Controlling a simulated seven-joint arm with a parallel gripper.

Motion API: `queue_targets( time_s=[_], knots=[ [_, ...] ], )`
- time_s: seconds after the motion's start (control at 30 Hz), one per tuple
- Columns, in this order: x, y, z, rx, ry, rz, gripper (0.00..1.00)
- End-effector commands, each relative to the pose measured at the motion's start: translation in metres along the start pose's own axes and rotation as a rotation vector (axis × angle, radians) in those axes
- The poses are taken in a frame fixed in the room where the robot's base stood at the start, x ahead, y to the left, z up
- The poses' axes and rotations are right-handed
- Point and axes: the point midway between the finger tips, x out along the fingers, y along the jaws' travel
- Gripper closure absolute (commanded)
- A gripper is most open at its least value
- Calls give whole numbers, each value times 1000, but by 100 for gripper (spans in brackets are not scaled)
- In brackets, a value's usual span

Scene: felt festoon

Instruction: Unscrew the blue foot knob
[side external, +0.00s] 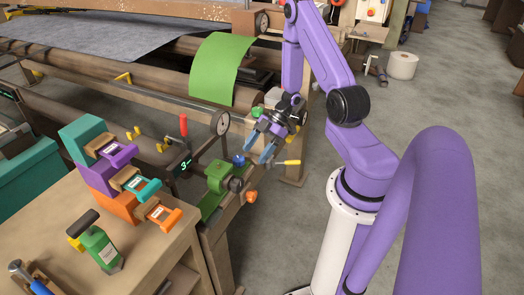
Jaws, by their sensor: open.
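A small blue knob (239,160) shows just above a green clamp-like block (216,176) on the machine's front rail. It is small in this view, and I cannot tell how it is fastened. My gripper (257,151) is open, with its two blue-grey fingers pointing down and left towards the blue knob. The fingertips appear just to the right of the knob; I cannot tell whether they touch it. A dark round knob (236,184) and an orange knob (251,197) sit lower on the green block's right side.
A yellow-tipped lever (292,162) is close to my gripper's right. A round gauge (221,123) and a red-handled lever (183,126) stand to the left. Grey floor (270,240) is clear in front.

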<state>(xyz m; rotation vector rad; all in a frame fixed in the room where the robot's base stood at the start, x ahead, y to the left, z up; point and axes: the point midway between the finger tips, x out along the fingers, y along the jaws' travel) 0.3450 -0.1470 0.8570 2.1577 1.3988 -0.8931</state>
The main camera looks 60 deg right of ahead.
Motion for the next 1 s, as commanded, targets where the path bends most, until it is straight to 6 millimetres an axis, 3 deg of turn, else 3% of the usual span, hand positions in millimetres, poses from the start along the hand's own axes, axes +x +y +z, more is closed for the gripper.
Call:
queue_targets(
  time_s=[0.3,0.67,0.87,1.0],
  knots=[
    [-8,-24,-7,1,0,0,27],
    [-8,-24,-8,-1,-2,1,27],
    [-5,-8,-14,-38,-110,22,27],
    [-2,14,-31,-87,-269,73,27]
  ],
)
